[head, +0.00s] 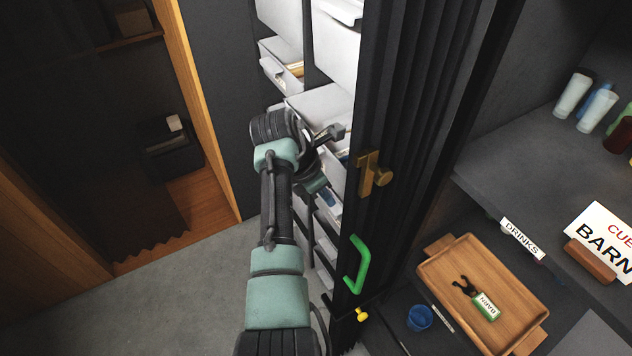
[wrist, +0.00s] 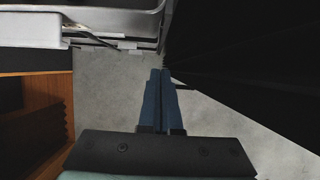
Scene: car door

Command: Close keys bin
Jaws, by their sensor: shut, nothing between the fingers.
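White bins stand in a rack behind the dark ribbed door. One bin (head: 318,103) sticks out just beyond my arm; I cannot read a keys label on any bin. In the wrist view a pale bin (wrist: 40,28) shows at the top left, with thin items by its edge. My gripper (head: 328,199) points down beside the rack, partly hidden by my arm. In the wrist view my gripper (wrist: 160,73) has its blue fingers together and empty, over grey floor and apart from the bin.
The dark door (head: 403,150) stands close to the right of my arm, with a brass latch (head: 372,175) and a green handle (head: 357,265). A wooden tray (head: 455,265) and a blue cup (head: 420,317) lie right of it. Grey floor (head: 150,300) is clear at left.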

